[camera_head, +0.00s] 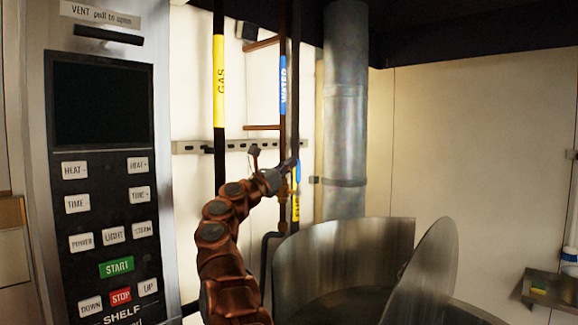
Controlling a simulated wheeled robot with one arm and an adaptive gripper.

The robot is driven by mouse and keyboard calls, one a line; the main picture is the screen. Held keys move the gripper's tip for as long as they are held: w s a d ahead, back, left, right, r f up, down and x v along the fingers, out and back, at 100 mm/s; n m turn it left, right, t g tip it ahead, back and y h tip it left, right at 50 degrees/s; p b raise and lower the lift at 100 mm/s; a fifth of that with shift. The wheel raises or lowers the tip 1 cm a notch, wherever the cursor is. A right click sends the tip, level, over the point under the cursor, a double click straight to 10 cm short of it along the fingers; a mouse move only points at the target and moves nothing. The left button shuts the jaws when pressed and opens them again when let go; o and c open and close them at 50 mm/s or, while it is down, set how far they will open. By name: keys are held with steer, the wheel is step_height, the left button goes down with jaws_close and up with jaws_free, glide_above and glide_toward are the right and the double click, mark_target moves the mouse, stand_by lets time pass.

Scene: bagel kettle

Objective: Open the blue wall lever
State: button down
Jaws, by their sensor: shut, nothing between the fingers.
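A small blue piece, which looks like the blue wall lever (298,172), shows on the pipe at the back wall in the middle of the view. It is upright and partly hidden behind my gripper. My gripper (289,164) is shut and holds nothing. Its fingertips point right and overlap the pipe just beside the blue piece. I cannot tell whether they touch it.
A pipe with a yellow GAS label (219,80) and one with a blue WATER label (283,84) run down the wall. A control panel (105,190) stands at left. A metal kettle (340,255) with a raised lid (425,275) is at lower right. A thick duct (345,110) stands behind.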

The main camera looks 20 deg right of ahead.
steer(key=s+a+r+p, duration=0.2)
steer(key=a+r+p, duration=0.2)
steer(key=a+r, duration=0.2)
steer(key=shift+s+a+r, duration=0.25)
steer(key=shift+a+r, duration=0.05)
steer(key=shift+r, duration=0.2)
